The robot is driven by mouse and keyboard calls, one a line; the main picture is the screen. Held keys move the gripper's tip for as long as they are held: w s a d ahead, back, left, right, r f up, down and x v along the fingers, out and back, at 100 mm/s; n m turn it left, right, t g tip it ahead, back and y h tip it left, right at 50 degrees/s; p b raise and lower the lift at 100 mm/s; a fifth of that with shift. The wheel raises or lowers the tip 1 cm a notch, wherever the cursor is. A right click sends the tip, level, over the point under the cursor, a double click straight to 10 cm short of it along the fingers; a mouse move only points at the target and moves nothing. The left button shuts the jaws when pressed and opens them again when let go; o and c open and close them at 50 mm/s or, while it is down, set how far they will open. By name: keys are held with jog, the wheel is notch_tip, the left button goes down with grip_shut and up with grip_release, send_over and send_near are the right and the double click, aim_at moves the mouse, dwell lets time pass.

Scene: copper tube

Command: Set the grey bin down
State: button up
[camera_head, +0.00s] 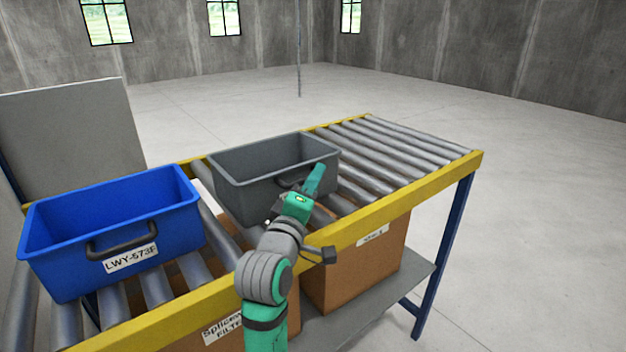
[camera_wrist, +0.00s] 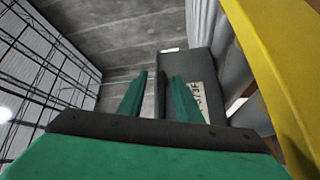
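The grey bin (camera_head: 235,192) is upright and appears to rest on the rollers of the conveyor, right of the blue bin. It also shows in the wrist view (camera_wrist: 178,62), with its white label (camera_wrist: 197,99) behind my right finger. My gripper (camera_head: 318,172) is at the front side of the grey bin, by its dark handle (camera_head: 290,182), which it partly covers. I cannot tell whether a finger touches the bin.
A blue bin (camera_head: 170,215) with a dark handle and a label stands on the left. Free rollers (camera_head: 400,150) lie to the right, bordered by a yellow rail (camera_head: 425,190). Cardboard boxes (camera_head: 350,265) sit on the shelf below. A grey panel (camera_head: 70,135) stands behind the blue bin.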

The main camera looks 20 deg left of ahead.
jog(key=s, duration=0.3)
jog(key=s+f, duration=0.1)
jog(key=s, duration=0.7)
jog(key=shift+a+f, duration=0.2)
jog(key=shift+a, duration=0.1)
jog(key=shift+w, duration=0.2)
